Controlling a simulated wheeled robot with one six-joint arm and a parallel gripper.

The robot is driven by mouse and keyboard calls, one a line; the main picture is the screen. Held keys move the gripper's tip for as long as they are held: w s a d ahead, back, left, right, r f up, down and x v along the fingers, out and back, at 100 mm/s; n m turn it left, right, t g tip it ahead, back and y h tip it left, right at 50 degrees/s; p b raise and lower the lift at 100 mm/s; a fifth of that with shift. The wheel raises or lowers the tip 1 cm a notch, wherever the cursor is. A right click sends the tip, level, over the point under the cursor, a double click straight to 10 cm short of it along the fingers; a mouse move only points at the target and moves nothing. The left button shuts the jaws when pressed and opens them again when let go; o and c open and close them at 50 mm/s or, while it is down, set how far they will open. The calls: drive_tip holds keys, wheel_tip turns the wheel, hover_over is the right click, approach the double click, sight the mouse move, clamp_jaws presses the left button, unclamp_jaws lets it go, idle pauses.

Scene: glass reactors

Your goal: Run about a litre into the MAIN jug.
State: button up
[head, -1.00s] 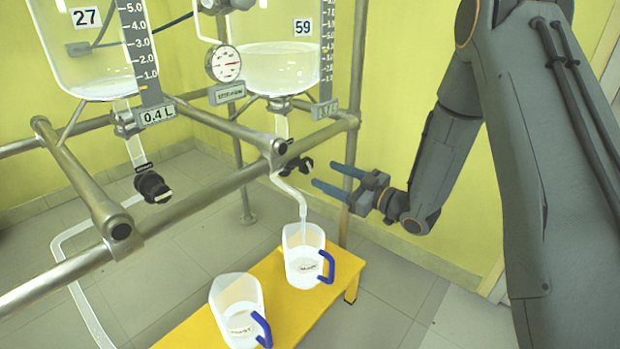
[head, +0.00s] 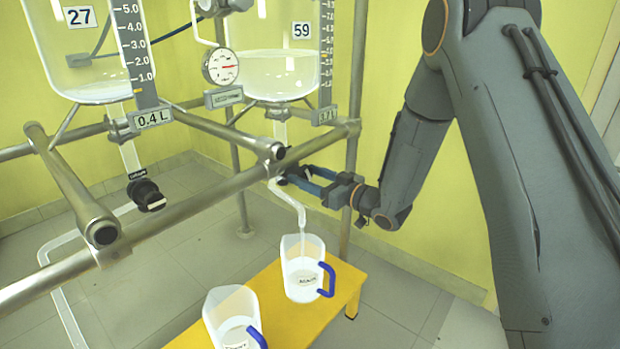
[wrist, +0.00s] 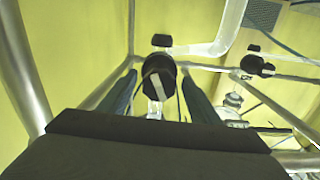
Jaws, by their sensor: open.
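Glass vessel 59 (head: 284,75) holds clear liquid. Its outlet tube (head: 295,204) bends down to just above the far clear jug (head: 302,270), which has a blue handle and a small label that is hard to read, possibly MAIN. I cannot see contact.
A second jug (head: 231,318) stands nearer on the yellow bench (head: 267,285). Vessel 27 (head: 90,60) at left has its own valve (head: 146,194). Metal frame bars (head: 180,213) run close to my gripper. A gauge (head: 220,66) hangs between the vessels.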

drive_tip(key=c, duration=0.9)
drive_tip(key=shift+d, duration=0.35)
drive_tip(key=shift+c, duration=0.8)
drive_tip(key=shift+a, duration=0.25)
drive_tip(key=shift+r, duration=0.1)
drive_tip(key=shift+m+p, duration=0.4)
drive_tip(key=shift+p, duration=0.1)
